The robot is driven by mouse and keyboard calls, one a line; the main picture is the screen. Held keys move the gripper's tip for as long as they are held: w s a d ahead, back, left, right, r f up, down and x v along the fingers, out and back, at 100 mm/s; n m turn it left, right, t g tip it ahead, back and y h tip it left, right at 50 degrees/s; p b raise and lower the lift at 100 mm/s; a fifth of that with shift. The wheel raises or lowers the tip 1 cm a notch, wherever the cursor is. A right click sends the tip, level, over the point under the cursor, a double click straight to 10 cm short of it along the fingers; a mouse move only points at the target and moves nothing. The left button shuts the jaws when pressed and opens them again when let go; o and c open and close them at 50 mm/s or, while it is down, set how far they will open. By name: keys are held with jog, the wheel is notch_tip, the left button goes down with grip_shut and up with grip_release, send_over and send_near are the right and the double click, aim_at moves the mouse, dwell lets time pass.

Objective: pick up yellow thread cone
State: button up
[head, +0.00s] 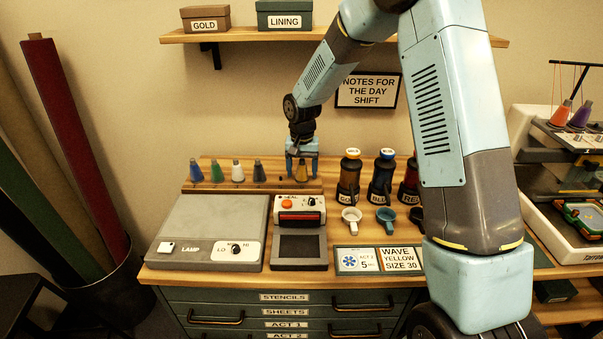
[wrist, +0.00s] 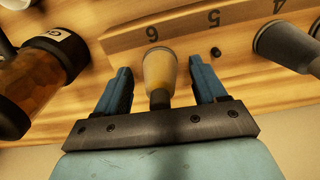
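The yellow thread cone (head: 302,170) stands at the right end of the wooden cone rack (head: 203,185) at the back of the table. In the wrist view the yellow thread cone (wrist: 158,72) lies between the two blue fingers. My gripper (head: 302,155) is over the cone, and in the wrist view my gripper (wrist: 161,85) is open, with a gap between the cone and each finger. The rack front (wrist: 185,28) shows the numbers 4, 5 and 6, and the cone is by the 6. In the head view the fingers partly hide the cone.
A grey cone (wrist: 282,45) stands beyond an empty peg (wrist: 215,52) on one side. A dark bottle with an amber body (wrist: 40,75) is close on the other side. In the head view, several cones and bottles (head: 350,178) line the back. A lamp box (head: 212,230) sits in front.

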jog(key=c, duration=1.1)
jog(key=shift+o, duration=0.2)
